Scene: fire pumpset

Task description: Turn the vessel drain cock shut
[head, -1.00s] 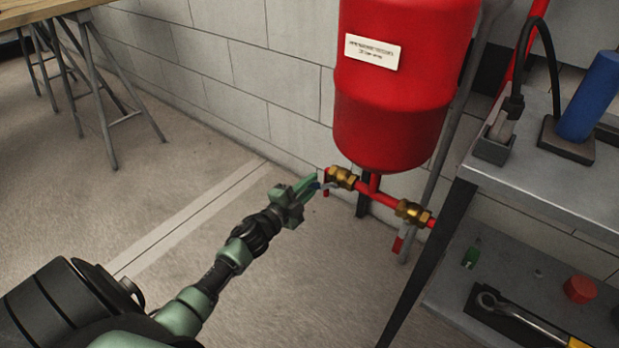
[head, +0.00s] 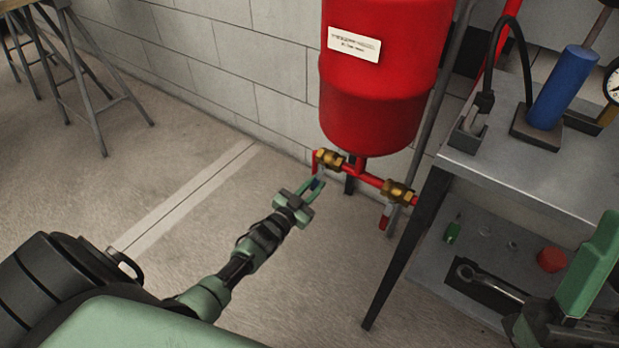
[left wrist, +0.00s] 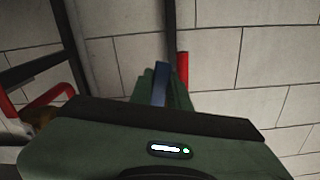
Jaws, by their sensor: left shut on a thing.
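The red vessel (head: 385,85) hangs by the block wall above a red pipe (head: 368,178) with a brass valve at each side. The left brass valve (head: 330,158) has a short red part at its left end. My left gripper (head: 316,187) is just below and left of this valve, shut on a small blue lever. The blue lever (left wrist: 161,83) stands between the green fingers in the left wrist view; its joint to the valve is hidden. The right brass valve (head: 398,193) has a red handle (head: 386,217) hanging down. A green part of my right arm (head: 590,265) shows at lower right; its fingertips are not clear.
A grey bench (head: 500,170) with a blue cylinder (head: 560,88) stands at the right. Its lower shelf holds a wrench (head: 490,282) and a red cap (head: 551,260). A trestle table (head: 75,70) is at far left. The floor between is clear.

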